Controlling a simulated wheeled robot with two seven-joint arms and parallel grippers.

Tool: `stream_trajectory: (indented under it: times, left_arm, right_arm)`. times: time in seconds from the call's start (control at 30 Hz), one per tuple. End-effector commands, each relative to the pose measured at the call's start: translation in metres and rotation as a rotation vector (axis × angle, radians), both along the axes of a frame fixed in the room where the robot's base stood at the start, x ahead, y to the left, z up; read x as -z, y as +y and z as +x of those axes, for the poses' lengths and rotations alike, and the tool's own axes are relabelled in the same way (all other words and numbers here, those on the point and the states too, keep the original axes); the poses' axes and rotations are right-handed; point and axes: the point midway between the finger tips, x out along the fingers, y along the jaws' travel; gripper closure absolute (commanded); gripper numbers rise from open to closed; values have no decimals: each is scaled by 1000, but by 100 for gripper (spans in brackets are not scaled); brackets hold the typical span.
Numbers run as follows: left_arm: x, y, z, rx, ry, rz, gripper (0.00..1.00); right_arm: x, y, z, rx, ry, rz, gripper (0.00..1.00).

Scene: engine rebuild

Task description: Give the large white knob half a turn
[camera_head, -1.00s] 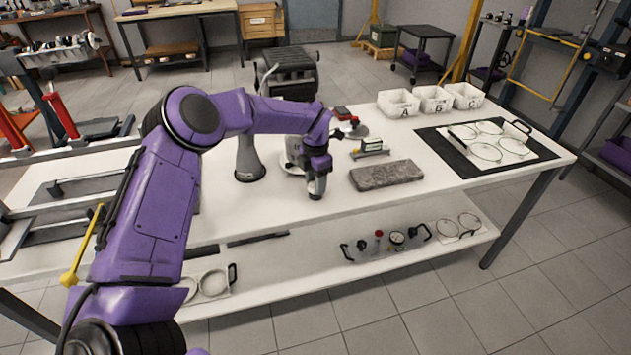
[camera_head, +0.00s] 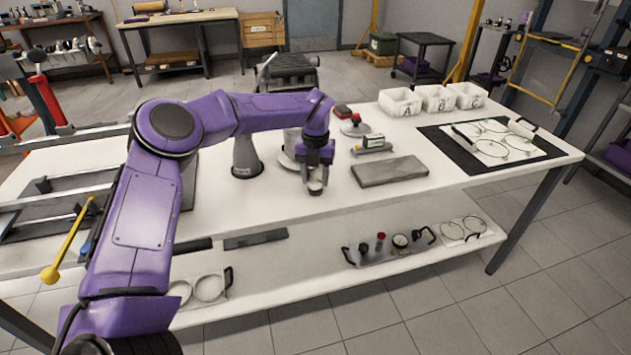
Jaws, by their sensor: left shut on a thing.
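My left gripper (camera_head: 315,178) points down over the front middle of the white workbench, its arm reaching in from the left. It is shut on a small round piece with a pale top and dark side, which I take to be the large white knob (camera_head: 316,188); it is mostly hidden by the fingers. A white round base (camera_head: 288,163) shows just behind and left of the gripper, partly covered by it. My right gripper is not in view.
A dark grey conical stand (camera_head: 246,158) is close on the left. White bins (camera_head: 401,103) stand at the back right, near rings on a black mat (camera_head: 455,150).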

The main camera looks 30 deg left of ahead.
Motion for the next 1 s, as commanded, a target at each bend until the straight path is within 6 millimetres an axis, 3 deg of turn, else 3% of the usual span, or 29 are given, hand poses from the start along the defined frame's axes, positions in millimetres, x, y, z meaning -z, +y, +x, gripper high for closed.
stream_trajectory:
  times: [1.0]
  left_arm:
    - [4,1,0,-963,-6,-1,85]
  right_arm:
    - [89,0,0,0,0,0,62]
